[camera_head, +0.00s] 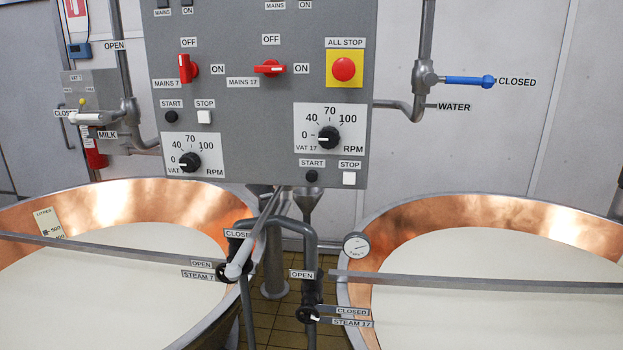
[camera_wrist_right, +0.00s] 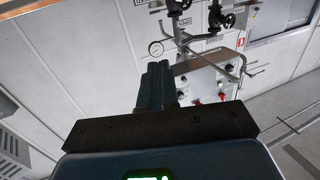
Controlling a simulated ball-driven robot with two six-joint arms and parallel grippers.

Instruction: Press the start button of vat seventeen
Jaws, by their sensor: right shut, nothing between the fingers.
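The start button of vat 17 (camera_head: 311,176) is a small black round button low on the grey control panel (camera_head: 230,110), under a START label. Beside it is the white stop button (camera_head: 348,179). Above them is the vat 17 RPM dial (camera_head: 328,138), its pointer near 0. The red mains 17 switch (camera_head: 270,69) lies horizontal, in line with the ON label. My right gripper (camera_wrist_right: 157,68) is shut and empty in the right wrist view, in front of the pale wall. The panel (camera_wrist_right: 222,86) shows beyond it there, upside down and apart. Neither gripper shows in the head view.
Copper vats stand at left (camera_head: 100,205) and right (camera_head: 480,215), each crossed by a grey bar. Steam pipes and valve handles (camera_head: 238,262) stand between them below the panel. A yellow-backed red all-stop button (camera_head: 344,69) is at the panel's upper right. A blue-handled water valve (camera_head: 468,81) is farther right.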

